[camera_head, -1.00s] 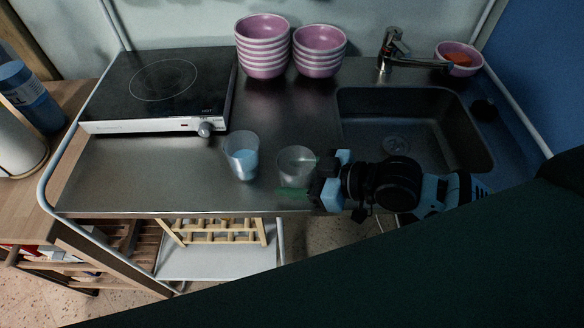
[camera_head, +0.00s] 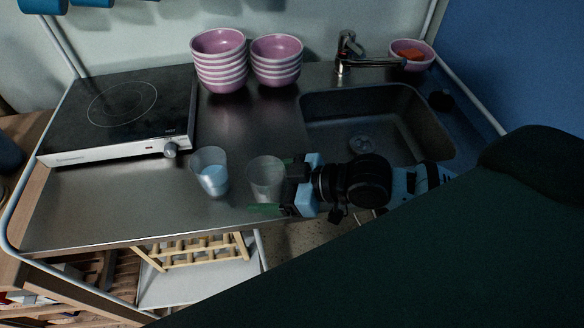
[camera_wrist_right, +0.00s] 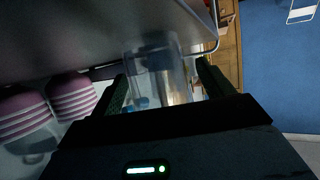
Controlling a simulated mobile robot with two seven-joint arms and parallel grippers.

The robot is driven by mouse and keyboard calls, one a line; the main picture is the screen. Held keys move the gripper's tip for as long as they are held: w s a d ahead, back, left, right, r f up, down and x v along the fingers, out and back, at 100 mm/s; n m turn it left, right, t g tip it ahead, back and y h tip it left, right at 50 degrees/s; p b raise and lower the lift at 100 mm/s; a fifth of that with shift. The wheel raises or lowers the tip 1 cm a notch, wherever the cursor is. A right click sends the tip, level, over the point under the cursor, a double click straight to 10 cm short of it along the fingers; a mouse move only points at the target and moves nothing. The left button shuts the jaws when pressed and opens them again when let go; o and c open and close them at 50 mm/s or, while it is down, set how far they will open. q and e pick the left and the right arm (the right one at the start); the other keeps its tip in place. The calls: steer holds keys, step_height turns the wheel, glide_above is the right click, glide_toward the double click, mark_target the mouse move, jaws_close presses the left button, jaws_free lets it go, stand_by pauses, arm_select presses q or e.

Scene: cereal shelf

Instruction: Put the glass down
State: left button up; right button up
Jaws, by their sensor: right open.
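A clear glass (camera_head: 266,180) stands on the metal counter (camera_head: 110,210), near its front edge. My right gripper (camera_head: 274,186) is open, with its green fingers on either side of this glass. In the right wrist view, the glass (camera_wrist_right: 158,68) shows between the two spread fingers of the gripper (camera_wrist_right: 163,82). I cannot tell whether a finger touches it. A second glass with something bluish in it (camera_head: 211,174) stands just to the left, apart from the first. My left gripper is not in view.
A hob (camera_head: 125,108) sits at the left of the counter. Two stacks of pink bowls, left (camera_head: 220,65) and right (camera_head: 276,62), stand behind. A sink (camera_head: 385,125) with a tap (camera_head: 345,55) is to the right. A bowl with orange contents (camera_head: 411,57) sits behind the sink.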

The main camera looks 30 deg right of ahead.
steer(key=v, duration=1)
steer(key=shift+d, duration=0.1)
steer(key=shift+v, duration=0.8)
